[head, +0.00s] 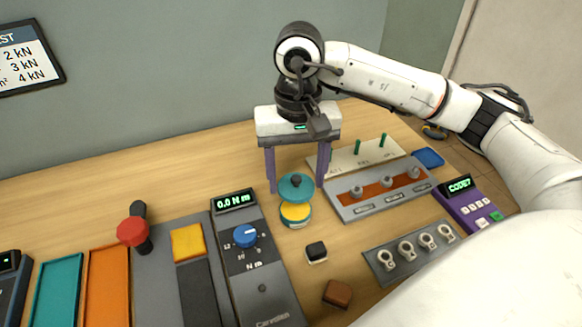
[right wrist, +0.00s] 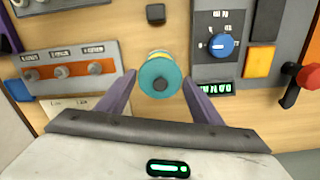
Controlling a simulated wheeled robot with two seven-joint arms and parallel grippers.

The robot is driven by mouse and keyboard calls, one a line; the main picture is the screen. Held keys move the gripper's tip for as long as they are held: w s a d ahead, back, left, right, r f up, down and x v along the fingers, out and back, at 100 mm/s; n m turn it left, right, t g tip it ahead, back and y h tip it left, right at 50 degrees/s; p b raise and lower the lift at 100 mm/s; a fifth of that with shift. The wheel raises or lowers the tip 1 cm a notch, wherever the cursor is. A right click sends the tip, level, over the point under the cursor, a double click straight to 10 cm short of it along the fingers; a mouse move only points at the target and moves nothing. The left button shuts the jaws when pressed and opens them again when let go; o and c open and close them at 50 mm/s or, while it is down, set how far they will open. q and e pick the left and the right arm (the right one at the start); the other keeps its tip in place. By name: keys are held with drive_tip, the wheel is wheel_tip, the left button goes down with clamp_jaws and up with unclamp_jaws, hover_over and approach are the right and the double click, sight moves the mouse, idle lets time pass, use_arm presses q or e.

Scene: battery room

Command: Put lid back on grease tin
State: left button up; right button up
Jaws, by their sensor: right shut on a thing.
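The teal round lid (head: 296,192) with a dark knob is between the purple fingers of my right gripper (head: 296,186), which is shut on it. My left gripper is not in view.
A torque meter (head: 264,268) with a blue knob stands left of the tin. A grey panel with knobs (head: 342,205) is close on the right. A small black block (head: 316,251) and a brown block (head: 337,293) lie in front. A purple code box (head: 467,208) is further right.

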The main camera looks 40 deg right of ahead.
sight(296, 209)
drive_tip(key=shift+s+f, duration=0.1)
drive_tip(key=shift+f, duration=0.4)
wheel_tip(296, 209, down, 4)
drive_tip(key=shift+r+b, duration=0.25)
drive_tip(key=shift+b, duration=1)
drive_tip(key=shift+f+b, duration=0.55)
drive_tip(key=shift+b, duration=0.3)
drive_tip(key=shift+f+b, duration=0.25)
drive_tip(key=shift+b, duration=0.7)
idle(0.5)
idle(0.3)
drive_tip(key=o, duration=1.6)
drive_tip(key=shift+c, duration=0.2)
